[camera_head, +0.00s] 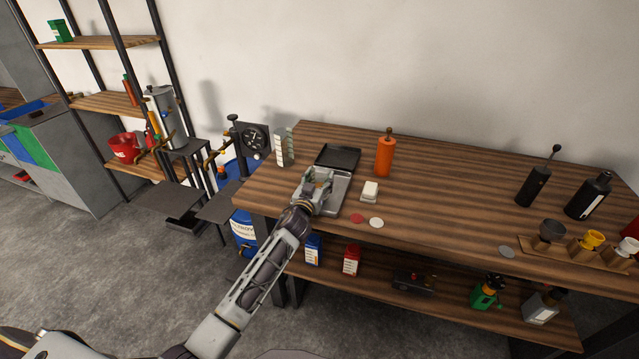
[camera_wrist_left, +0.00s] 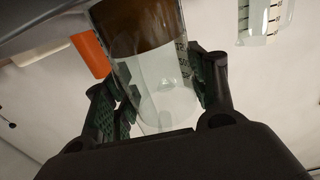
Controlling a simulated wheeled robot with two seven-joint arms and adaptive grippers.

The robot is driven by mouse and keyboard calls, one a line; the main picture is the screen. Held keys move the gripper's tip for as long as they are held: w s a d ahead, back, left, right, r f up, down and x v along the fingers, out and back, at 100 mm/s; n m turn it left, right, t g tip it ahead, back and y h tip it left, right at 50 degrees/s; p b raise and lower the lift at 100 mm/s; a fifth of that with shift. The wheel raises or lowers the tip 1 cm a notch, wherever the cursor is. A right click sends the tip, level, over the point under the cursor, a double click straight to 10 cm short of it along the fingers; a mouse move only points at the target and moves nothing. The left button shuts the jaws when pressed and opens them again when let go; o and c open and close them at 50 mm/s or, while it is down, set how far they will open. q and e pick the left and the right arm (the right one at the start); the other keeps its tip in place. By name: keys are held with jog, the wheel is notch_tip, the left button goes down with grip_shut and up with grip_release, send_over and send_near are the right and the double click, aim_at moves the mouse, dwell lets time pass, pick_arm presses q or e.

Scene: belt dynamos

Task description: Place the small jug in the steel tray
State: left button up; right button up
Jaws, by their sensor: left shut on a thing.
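The small jug (camera_wrist_left: 155,75) is clear glass with dark marks on its side. My left gripper (camera_head: 318,180) is shut on it; the fingers (camera_wrist_left: 160,90) press on both sides of it in the left wrist view. In the head view the gripper hides most of the jug. The steel tray (camera_head: 338,202) is grey and lies on the wooden bench, right under and beside the gripper. I cannot tell whether the jug's base touches the tray. My right gripper is not in view.
A black tray (camera_head: 338,157) lies behind the steel tray. A taller graduated clear vessel (camera_head: 284,147) stands to the left, an orange bottle (camera_head: 384,157) to the right. The bench middle is free.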

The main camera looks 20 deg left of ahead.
pick_arm(q)
jog(key=shift+f, duration=0.5)
jog(key=shift+f, duration=0.15)
jog(key=o, duration=1.3)
